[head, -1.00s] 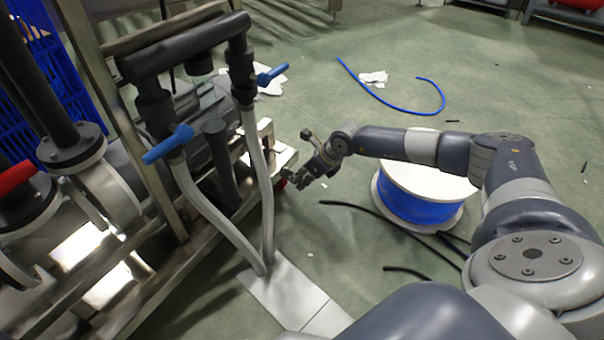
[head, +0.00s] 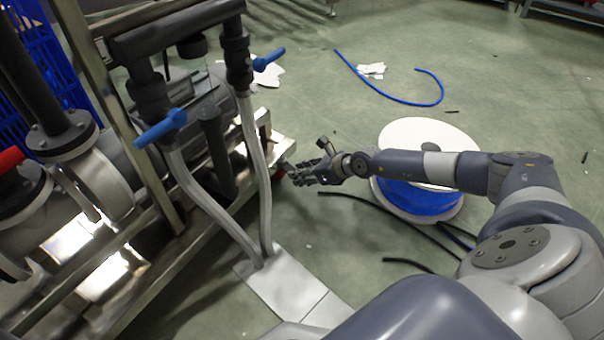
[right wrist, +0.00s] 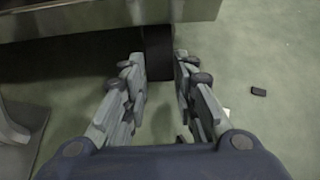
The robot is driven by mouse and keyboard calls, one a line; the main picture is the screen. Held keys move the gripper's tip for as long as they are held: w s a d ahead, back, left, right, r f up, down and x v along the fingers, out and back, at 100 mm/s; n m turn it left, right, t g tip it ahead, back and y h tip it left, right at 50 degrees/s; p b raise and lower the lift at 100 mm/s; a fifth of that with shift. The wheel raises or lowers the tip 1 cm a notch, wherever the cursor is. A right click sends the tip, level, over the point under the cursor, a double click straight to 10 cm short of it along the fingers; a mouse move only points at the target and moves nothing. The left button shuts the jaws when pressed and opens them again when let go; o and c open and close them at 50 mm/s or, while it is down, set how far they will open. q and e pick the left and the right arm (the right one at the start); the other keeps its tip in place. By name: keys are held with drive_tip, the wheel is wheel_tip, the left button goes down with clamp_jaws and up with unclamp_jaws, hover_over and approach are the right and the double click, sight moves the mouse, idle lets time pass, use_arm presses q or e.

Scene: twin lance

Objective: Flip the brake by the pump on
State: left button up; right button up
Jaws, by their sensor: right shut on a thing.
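The pump (head: 215,115) sits on a metal frame (head: 284,149) at the left. A small red part (head: 279,173) shows low at the frame's near right corner; I cannot tell whether it is the brake. My right gripper (head: 293,173) is at this corner, low over the floor, its fingertips by the red part. In the right wrist view its fingers (right wrist: 160,75) stand on either side of a dark upright part (right wrist: 157,48) under the frame edge and are shut on it. Whether this part is a wheel or the brake is unclear. My left gripper is out of view.
Two blue-handled valves (head: 161,128) (head: 268,60) and grey hoses (head: 258,170) stand left of the gripper. A blue cable drum (head: 428,132) is close behind my right forearm. Black cables (head: 345,197) lie on the floor.

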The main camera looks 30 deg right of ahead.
drive_tip(key=shift+s+a+f, duration=0.15)
drive_tip(key=shift+a, duration=0.3)
drive_tip(key=shift+c, duration=0.2)
drive_tip(key=o, duration=1.1)
drive_tip(key=shift+w, duration=0.2)
drive_tip(key=shift+d, duration=0.15)
drive_tip(key=shift+s+d+r, duration=0.2)
drive_tip(key=shift+s+r, duration=0.1)
drive_tip(key=v, duration=1.1)
drive_tip(key=shift+s+a, duration=0.1)
drive_tip(key=shift+a, duration=0.1)
drive_tip(key=shift+s+d, duration=0.1)
